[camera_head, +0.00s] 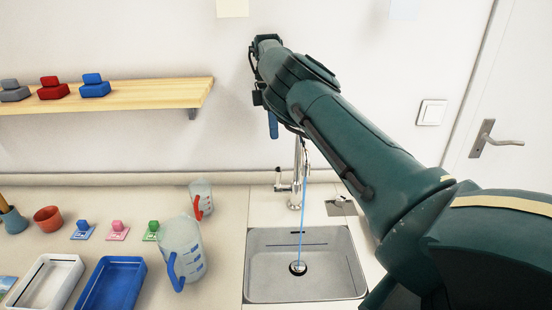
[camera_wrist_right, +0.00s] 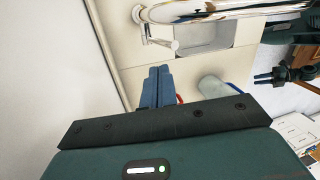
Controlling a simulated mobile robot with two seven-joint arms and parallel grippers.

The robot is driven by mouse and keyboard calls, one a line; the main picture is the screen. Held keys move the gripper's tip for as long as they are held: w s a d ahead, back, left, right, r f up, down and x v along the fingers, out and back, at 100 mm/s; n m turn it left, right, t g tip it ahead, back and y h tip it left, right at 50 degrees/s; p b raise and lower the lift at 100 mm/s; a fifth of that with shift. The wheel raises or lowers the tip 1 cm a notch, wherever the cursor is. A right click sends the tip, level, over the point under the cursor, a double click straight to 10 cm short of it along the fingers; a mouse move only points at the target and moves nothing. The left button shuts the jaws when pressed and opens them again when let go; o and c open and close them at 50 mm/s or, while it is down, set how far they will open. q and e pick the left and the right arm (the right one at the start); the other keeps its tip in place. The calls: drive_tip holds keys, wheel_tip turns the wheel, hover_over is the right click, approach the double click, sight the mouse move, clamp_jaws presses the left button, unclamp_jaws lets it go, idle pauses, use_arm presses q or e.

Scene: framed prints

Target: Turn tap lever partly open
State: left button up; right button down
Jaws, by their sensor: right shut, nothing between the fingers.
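The chrome tap (camera_head: 297,180) stands behind the sink, with its small lever (camera_head: 281,187) on its left side. In the right wrist view the lever (camera_wrist_right: 162,41) sticks out beside the tap's base (camera_wrist_right: 141,14). A thin blue stream of water (camera_head: 302,215) falls from the spout to the drain. My right gripper (camera_head: 273,125), with blue fingers, points down above and slightly left of the tap, apart from the lever. Its fingers (camera_wrist_right: 157,86) are shut and empty in the right wrist view. My arm partly hides the tap's top.
The grey sink (camera_head: 262,285) is in front of the tap. A jug with a blue handle (camera_head: 183,250) and one with a red handle (camera_head: 203,195) stand to its left. A blue tray (camera_head: 112,285) and a white tray (camera_head: 48,283) lie further left. A wooden shelf (camera_head: 150,95) is above.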

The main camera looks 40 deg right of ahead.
drive_tip(key=p, duration=0.1)
hover_over(278, 181)
drive_tip(key=w+d, duration=0.1)
drive_tip(key=w, duration=0.1)
drive_tip(key=x, duration=0.2)
drive_tip(key=w+x, duration=0.1)
drive_tip(key=x, duration=0.4)
drive_tip(key=shift+w+d+f, duration=0.3)
drive_tip(key=shift+d, duration=0.05)
drive_tip(key=shift+f, duration=0.4)
use_arm(q)
drive_tip(key=shift+s+a, duration=0.1)
drive_tip(key=shift+a, duration=0.1)
